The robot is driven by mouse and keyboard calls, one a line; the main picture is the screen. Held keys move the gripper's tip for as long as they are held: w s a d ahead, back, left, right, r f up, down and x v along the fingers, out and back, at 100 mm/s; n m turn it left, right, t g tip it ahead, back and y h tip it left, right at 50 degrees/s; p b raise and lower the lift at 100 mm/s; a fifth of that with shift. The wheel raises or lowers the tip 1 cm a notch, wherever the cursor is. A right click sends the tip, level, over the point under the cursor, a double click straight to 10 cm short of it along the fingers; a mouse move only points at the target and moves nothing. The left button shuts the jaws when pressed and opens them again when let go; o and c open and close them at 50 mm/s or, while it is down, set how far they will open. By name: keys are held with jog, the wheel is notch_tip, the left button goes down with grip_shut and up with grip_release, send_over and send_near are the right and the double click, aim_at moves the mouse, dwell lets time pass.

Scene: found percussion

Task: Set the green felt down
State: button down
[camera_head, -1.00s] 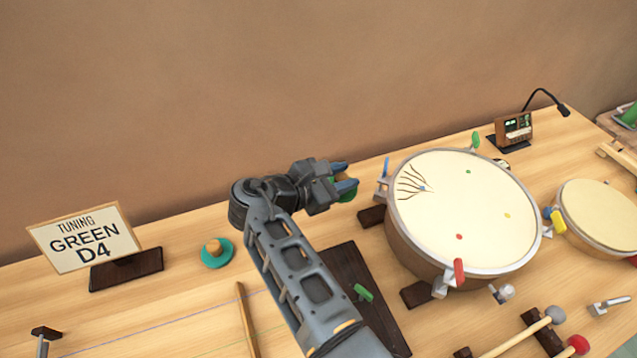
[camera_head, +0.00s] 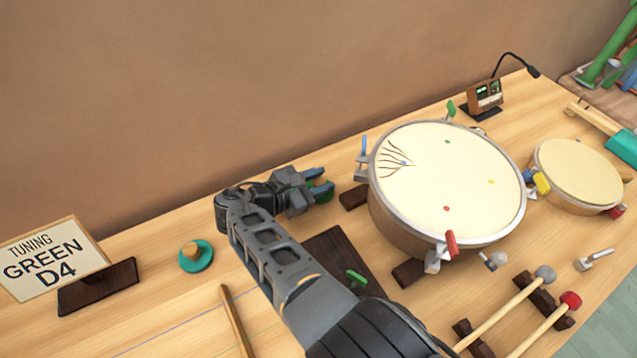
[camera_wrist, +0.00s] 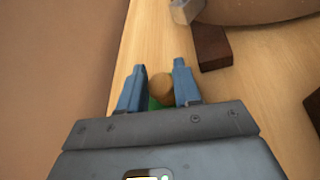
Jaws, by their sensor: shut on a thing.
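The green felt (camera_head: 321,193) is held at the end of my arm, partly hidden by the fingers. In the wrist view its round wooden knob (camera_wrist: 161,87) sits between the two blue fingertips, with a little of the green part (camera_wrist: 154,103) showing below. My gripper (camera_head: 316,184) is shut on it, left of the large drum (camera_head: 447,185) and close to the back of the bench. I cannot tell whether the felt touches the bench top.
A teal disc with a wooden knob (camera_head: 196,257) lies left of my arm. A sign reading "TUNING GREEN D4" (camera_head: 50,255) stands at the far left. A dark block (camera_head: 352,197) supports the drum near my gripper. Bare bench lies between disc and arm.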

jog(key=c, duration=0.7)
grip_release()
jog(key=shift+c, duration=0.2)
jog(key=v, duration=1.2)
